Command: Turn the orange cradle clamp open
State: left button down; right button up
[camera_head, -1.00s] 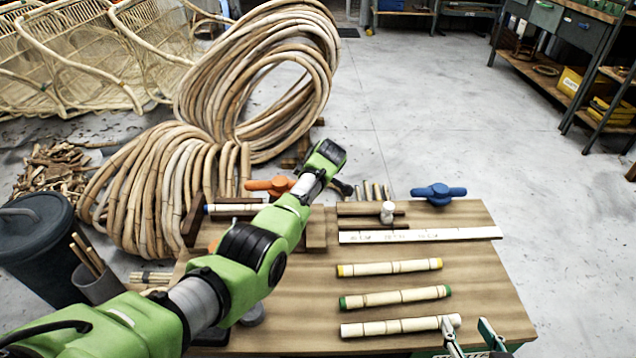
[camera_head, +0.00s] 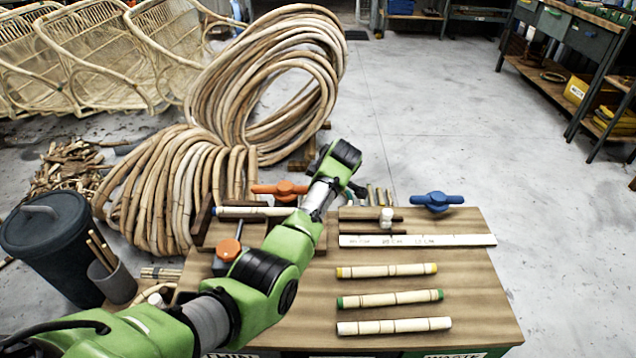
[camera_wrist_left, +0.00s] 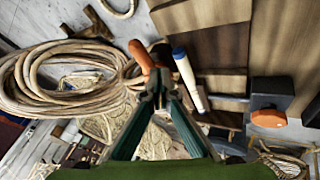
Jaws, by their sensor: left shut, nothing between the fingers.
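The orange cradle clamp handle (camera_head: 280,189) lies roughly level across the back of the left wooden cradle (camera_head: 203,228), left of my left wrist. It also shows in the left wrist view (camera_wrist_left: 141,61). A blue-ended rattan pole (camera_head: 232,211) lies in the cradle, and its blue end shows in the wrist view (camera_wrist_left: 179,54). My left gripper (camera_wrist_left: 159,84) is shut and empty, its tips close beside the orange handle in that view; I cannot tell whether they touch. In the head view its fingers are mostly hidden behind my wrist. My right gripper is out of view.
A blue clamp handle (camera_head: 437,201) stands at the bench's back right. Three rattan poles with yellow (camera_head: 387,270), green (camera_head: 390,299) and white (camera_head: 393,326) ends lie at the right. An orange-capped tool (camera_head: 229,250) sits left of my arm. Big rattan coils (camera_head: 270,80) stand behind.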

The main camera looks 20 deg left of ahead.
pick_arm(q)
jog(key=shift+v, duration=1.25)
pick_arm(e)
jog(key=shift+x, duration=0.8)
pick_arm(q)
jog(key=shift+w+d, duration=0.1)
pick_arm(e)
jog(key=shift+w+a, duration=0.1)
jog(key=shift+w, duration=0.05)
